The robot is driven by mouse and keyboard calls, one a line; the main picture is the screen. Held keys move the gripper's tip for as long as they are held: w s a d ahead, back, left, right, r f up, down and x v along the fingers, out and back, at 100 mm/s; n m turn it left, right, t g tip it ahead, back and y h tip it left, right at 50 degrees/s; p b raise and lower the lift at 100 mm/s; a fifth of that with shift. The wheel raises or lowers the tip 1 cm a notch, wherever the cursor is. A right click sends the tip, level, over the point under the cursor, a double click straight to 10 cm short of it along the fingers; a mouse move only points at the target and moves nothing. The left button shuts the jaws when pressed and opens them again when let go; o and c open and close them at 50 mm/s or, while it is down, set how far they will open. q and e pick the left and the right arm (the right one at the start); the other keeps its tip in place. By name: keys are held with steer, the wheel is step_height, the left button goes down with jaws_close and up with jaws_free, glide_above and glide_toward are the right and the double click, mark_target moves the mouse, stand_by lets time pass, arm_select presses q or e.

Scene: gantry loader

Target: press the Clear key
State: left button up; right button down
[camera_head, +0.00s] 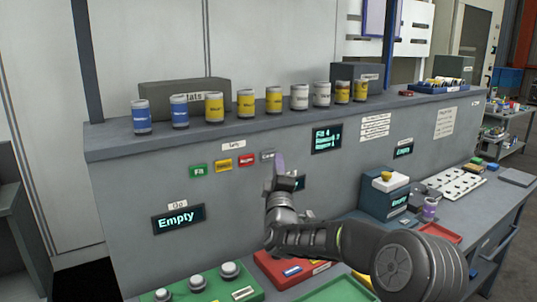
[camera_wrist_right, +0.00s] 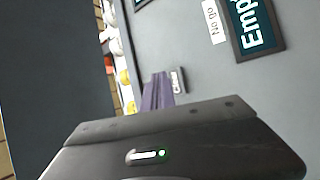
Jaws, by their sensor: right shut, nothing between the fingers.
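The Clear key (camera_head: 267,156) is a small grey key at the right end of a row of coloured keys on the grey upright panel. My right gripper (camera_head: 280,162) has purple fingers that are shut and empty. Its fingertips stand just to the right of the key in the head view and cover part of its right side. In the right wrist view the grey Clear key (camera_wrist_right: 179,80) shows right beside the purple fingertips (camera_wrist_right: 156,88). I cannot tell whether they touch the panel. My left gripper is not in view.
Left of the Clear key are a red key (camera_head: 246,160), a yellow key (camera_head: 223,163) and a green key (camera_head: 198,171). A display reading Empty (camera_head: 178,219) sits lower left, another display (camera_head: 327,138) to the right. Several cans (camera_head: 245,104) stand on the ledge above.

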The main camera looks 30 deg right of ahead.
steer(key=shift+w, duration=0.65)
stand_by(1.6)
steer(key=shift+w, duration=0.4)
steer(key=shift+w+b, duration=0.3)
steer(key=shift+w, duration=0.05)
stand_by(0.6)
steer(key=shift+s, duration=0.1)
steer(key=shift+s+b, duration=0.35)
steer(key=shift+b, duration=0.1)
steer(key=shift+s, duration=0.3)
steer(key=shift+s, duration=0.15)
